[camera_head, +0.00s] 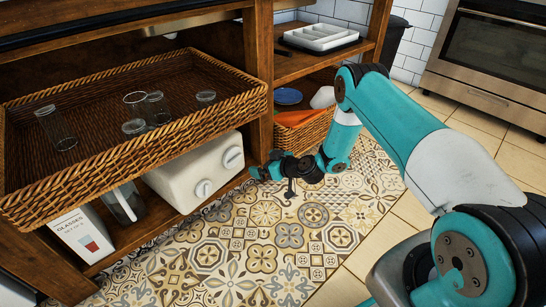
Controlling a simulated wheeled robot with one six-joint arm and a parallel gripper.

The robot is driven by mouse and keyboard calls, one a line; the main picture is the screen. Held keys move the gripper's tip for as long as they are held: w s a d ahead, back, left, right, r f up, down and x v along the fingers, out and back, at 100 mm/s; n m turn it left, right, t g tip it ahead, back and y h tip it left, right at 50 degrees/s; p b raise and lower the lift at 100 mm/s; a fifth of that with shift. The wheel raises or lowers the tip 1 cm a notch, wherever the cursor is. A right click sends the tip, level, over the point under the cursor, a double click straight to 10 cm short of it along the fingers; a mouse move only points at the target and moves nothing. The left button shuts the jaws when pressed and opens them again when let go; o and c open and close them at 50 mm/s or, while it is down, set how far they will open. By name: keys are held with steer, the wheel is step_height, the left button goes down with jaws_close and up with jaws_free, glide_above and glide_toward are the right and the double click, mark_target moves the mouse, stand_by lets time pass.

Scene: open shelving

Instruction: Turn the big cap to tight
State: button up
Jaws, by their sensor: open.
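A white plastic container (184,171) sits on the lower shelf, under the wicker tray. Two round white caps show on the side facing the floor: one at the upper right (233,157) and one lower and more to the left (203,190). The upper right cap looks somewhat larger, but the view is too small to be sure. My gripper (257,172) is open, low over the tiled floor, just right of the container and close to the upper right cap. It appears apart from both caps. The fingers are small and dark, and I cannot see anything between them.
A wicker tray (130,178) with several glasses overhangs the container. A wooden post (260,80) stands just behind my gripper. A glasses box (82,238) and a glass pitcher (125,202) stand to the left. The patterned floor (250,250) in front is clear.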

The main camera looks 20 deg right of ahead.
steer(key=p+v, duration=0.1)
steer(key=v, duration=0.2)
steer(key=shift+s+d, duration=0.2)
steer(key=shift+s, duration=0.15)
steer(key=shift+r, duration=0.1)
steer(key=s+a+r+n+g+y+p, duration=0.1)
steer(key=s+a+r+g, duration=0.15)
steer(key=a+r, duration=0.45)
steer(key=s+a+r+n+g+y, duration=0.1)
steer(key=s+a+r+g, duration=0.15)
steer(key=r, duration=0.85)
steer(key=s+a+r+n+g+y+p, duration=0.1)
steer(key=s+a+r+g, duration=0.15)
steer(key=a+r, duration=0.4)
steer(key=s+d+r+m+g+h+p, duration=0.1)
steer(key=s+r+h, duration=0.1)
steer(key=s+r, duration=0.55)
steer(key=s+d+r+g+h+p, duration=0.15)
steer(key=s+r, duration=0.25)
steer(key=s, duration=0.7)
steer(key=s+d+r+m+g+h+p, duration=0.15)
steer(key=s+r, duration=0.35)
steer(key=s, duration=0.5)
step_height(320, 180, up, 37)
steer(key=p, duration=3.6)
steer(key=shift+w+a+n, duration=0.2)
steer(key=shift+w+n, duration=0.15)
steer(key=shift+n, duration=0.1)
